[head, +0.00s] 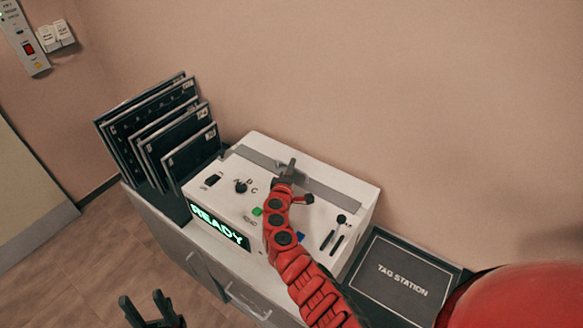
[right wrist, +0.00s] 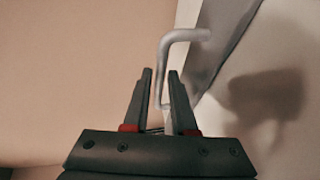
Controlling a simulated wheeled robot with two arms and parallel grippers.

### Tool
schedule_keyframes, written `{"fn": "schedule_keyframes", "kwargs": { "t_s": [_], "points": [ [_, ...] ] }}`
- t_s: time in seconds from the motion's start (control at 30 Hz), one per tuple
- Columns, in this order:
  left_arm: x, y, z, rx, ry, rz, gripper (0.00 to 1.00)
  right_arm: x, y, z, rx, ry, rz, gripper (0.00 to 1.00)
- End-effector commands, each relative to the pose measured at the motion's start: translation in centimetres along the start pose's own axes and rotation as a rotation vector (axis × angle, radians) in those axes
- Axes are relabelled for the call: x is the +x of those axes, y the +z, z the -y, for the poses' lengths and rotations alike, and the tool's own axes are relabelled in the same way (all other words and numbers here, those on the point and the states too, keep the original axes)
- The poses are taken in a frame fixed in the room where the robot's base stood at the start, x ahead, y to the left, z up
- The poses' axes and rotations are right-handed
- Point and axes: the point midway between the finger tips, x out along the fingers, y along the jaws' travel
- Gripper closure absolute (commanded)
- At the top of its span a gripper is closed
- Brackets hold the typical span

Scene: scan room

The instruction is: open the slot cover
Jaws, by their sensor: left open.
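The slot cover (head: 330,195) is a long grey strip along the back of the white machine's top (head: 225,180). In the right wrist view, a bent silver handle (right wrist: 183,36) stands out from a grey metal surface (right wrist: 218,40). My right gripper (head: 289,168) is over the strip, near its middle, and hides part of it in the head view. In the right wrist view its two fingers (right wrist: 160,82) are apart, with the handle's bar seen between them and gaps on both sides. Contact cannot be told. My left gripper (head: 148,308) is open and empty, low in front of the cabinet.
The machine's front display (head: 220,227) reads READY. Dark panels (head: 165,130) stand in a rack at left. A TAG STATION mat (head: 400,275) lies at right. A wall rises behind.

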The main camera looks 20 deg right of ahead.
Motion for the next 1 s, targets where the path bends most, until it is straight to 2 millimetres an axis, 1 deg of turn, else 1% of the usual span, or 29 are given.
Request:
{"fn": "schedule_keyframes", "kwargs": {
  "t_s": [0.33,0.37,0.4,0.5,1.0],
  "points": [
    [0.00,-0.01,0.00,0.000,0.000,0.000,0.50,0.24,-0.01,0.01,0.000,0.000,0.000,0.75],
    [0.00,-0.01,0.00,0.000,0.000,0.000,0.50,0.24,0.00,0.01,0.000,0.000,0.000,0.77],
    [0.00,0.00,0.00,0.000,0.000,0.000,0.50,0.24,0.00,0.01,0.000,-0.001,0.000,0.84],
    [0.00,0.00,0.00,0.000,0.000,0.000,0.50,0.24,0.00,0.01,0.000,-0.001,0.000,1.00],
    [0.00,0.00,0.00,0.000,0.000,0.000,0.50,0.23,0.01,0.05,0.000,-0.001,0.000,1.00]
  ]
}}
